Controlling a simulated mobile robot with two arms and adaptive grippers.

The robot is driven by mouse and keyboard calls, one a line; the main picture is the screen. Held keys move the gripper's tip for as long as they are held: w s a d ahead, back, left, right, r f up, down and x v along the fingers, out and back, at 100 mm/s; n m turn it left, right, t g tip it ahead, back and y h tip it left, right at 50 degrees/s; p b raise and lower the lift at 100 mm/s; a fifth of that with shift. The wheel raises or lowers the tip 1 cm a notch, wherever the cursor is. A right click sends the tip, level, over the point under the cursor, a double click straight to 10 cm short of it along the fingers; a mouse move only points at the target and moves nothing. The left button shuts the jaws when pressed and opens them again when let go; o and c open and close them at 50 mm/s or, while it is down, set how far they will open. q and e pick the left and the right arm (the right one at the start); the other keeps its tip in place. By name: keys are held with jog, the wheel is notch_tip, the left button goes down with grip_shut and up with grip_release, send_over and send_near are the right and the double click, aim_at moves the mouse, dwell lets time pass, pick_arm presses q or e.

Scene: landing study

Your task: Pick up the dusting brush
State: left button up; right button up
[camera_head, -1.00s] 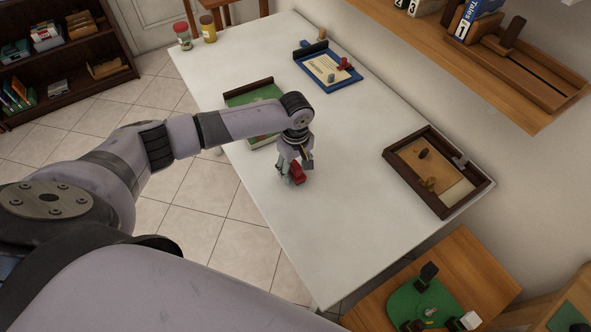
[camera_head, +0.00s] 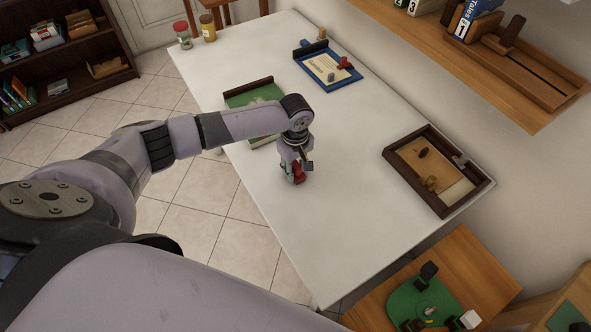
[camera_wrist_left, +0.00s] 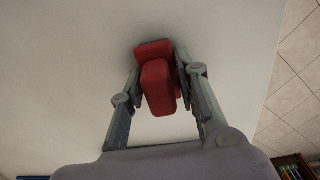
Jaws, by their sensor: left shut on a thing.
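The dusting brush, as I take it, is a red thing (camera_head: 299,172) at the tip of my left gripper (camera_head: 293,174), over the middle of the white table (camera_head: 335,205). In the left wrist view the brush (camera_wrist_left: 158,88) shows a red block with a red grip part in front. My left gripper (camera_wrist_left: 158,80) is shut on it, with one finger on each side. I cannot tell whether the brush touches the table or hangs just above it. My right gripper is not in view.
A green board (camera_head: 235,102) lies partly behind my left wrist. A blue tray (camera_head: 345,86) with a red-handled thing stands farther back. A dark wooden tray (camera_head: 392,158) is at the right edge. Two jars (camera_head: 208,28) stand at the far corner. The table front is clear.

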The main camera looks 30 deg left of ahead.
aim_at(296, 164)
pick_arm(q)
jog(key=shift+c, duration=0.6)
notch_tip(296, 164, up, 20)
jog(key=o, duration=0.6)
grip_shut()
